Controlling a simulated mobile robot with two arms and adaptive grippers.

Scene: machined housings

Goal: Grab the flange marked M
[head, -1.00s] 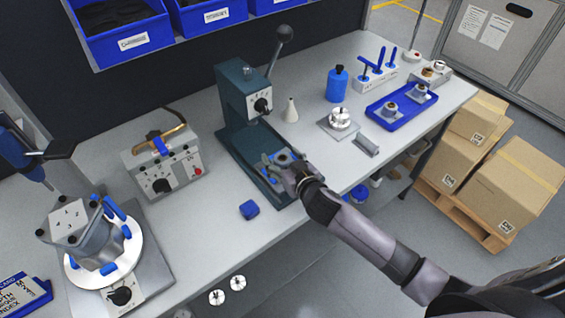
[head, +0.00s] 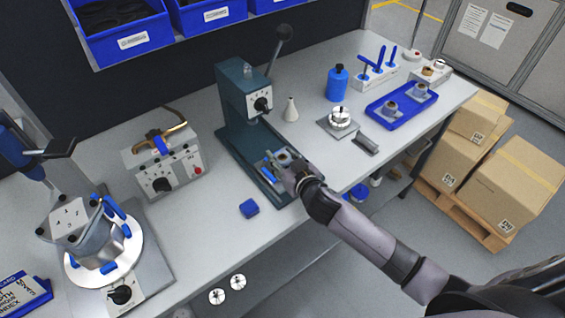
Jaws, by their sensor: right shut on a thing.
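My right gripper (head: 289,169) reaches in from the lower right to the base of the green press. It is shut on a small grey flange (head: 284,157) with a round tan bore, set low under the press head. My fingers and wrist hide part of this flange, and I cannot read a letter on it. Two similar grey flanges (head: 390,108) stand in the blue tray (head: 372,118) to the right; their marks are too small to read. My left gripper is not in view.
The green press (head: 239,97) rises just behind my right gripper. A white cone (head: 291,109), a silver part on a plate (head: 339,117) and a grey block (head: 365,146) stand to the right. The bench front edge runs under my arm.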

